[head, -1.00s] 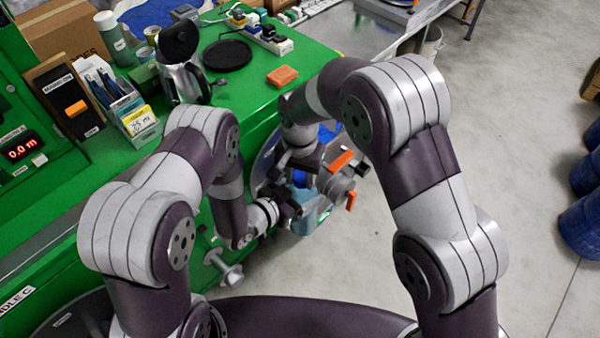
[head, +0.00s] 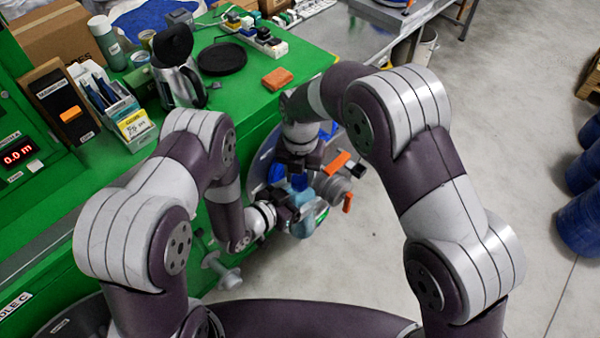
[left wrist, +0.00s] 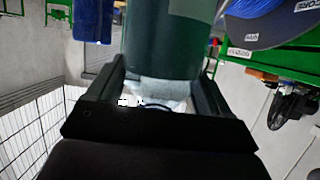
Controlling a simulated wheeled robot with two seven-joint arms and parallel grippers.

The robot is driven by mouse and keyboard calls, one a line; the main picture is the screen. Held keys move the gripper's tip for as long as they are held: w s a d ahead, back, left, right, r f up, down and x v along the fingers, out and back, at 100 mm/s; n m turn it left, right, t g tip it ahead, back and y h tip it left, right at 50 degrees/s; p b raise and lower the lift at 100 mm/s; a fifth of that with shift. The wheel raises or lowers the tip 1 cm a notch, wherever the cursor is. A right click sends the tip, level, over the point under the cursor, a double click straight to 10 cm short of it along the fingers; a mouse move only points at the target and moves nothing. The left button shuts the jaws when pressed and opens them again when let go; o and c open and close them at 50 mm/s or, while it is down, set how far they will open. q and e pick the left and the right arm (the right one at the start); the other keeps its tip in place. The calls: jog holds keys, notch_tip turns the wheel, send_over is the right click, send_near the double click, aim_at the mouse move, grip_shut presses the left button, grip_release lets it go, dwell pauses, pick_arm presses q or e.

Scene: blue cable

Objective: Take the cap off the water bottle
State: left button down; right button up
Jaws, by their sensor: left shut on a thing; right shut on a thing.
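The water bottle (head: 309,222), pale blue with a green label, is off the floor in front of the green bench. My left gripper (head: 290,207) is shut on it from the left. In the left wrist view my left gripper's fingers (left wrist: 158,88) stand on either side of the bottle (left wrist: 162,52), which looks dark green there with a pale translucent band. My right gripper (head: 299,172) is above the bottle, shut at its top end. The cap is hidden by the right gripper, so I cannot tell whether it is apart from the bottle.
The green bench (head: 235,110) holds a kettle (head: 180,85), a black disc (head: 222,58) and an orange block (head: 277,78). Blue drums (head: 580,215) stand far right. The floor between is clear.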

jog(key=shift+w+r, duration=0.1)
jog(key=shift+r, duration=0.05)
dwell(0.3)
jog(key=shift+r, duration=1)
jog(key=shift+r, duration=0.1)
jog(key=shift+a+r, duration=0.1)
jog(key=shift+r, duration=1.8)
